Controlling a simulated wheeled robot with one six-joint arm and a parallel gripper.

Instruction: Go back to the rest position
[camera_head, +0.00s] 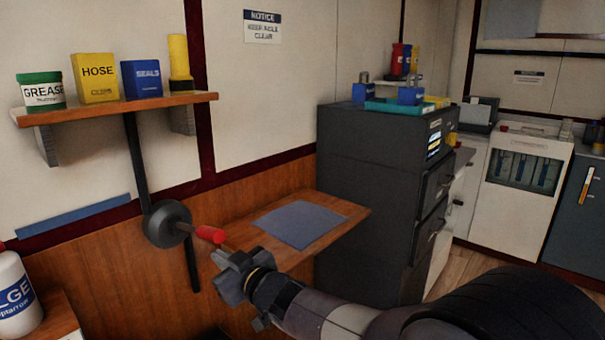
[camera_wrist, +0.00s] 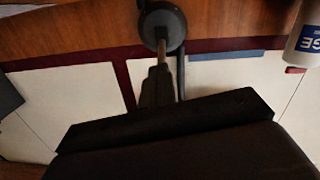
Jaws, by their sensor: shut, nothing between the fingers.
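My gripper (camera_head: 226,262) is in the lower middle of the head view, on my arm reaching in from the lower right. Its fingers are shut and hold nothing. In the head view it appears just below and right of a red-handled lever on a round black hub (camera_head: 167,224), mounted on a dark vertical pipe. The red grip (camera_head: 210,234) looks close to the fingers; I cannot tell whether they touch. In the wrist view my fingers (camera_wrist: 158,72) point up toward the black hub (camera_wrist: 162,24), and the red grip does not show clearly.
A wooden wall shelf (camera_head: 120,107) holds several containers. A wooden ledge (camera_head: 335,211) with a blue-grey mat (camera_head: 300,223) lies behind my gripper. A dark cabinet (camera_head: 370,170) stands to its right. A white bottle (camera_head: 15,298) is at lower left.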

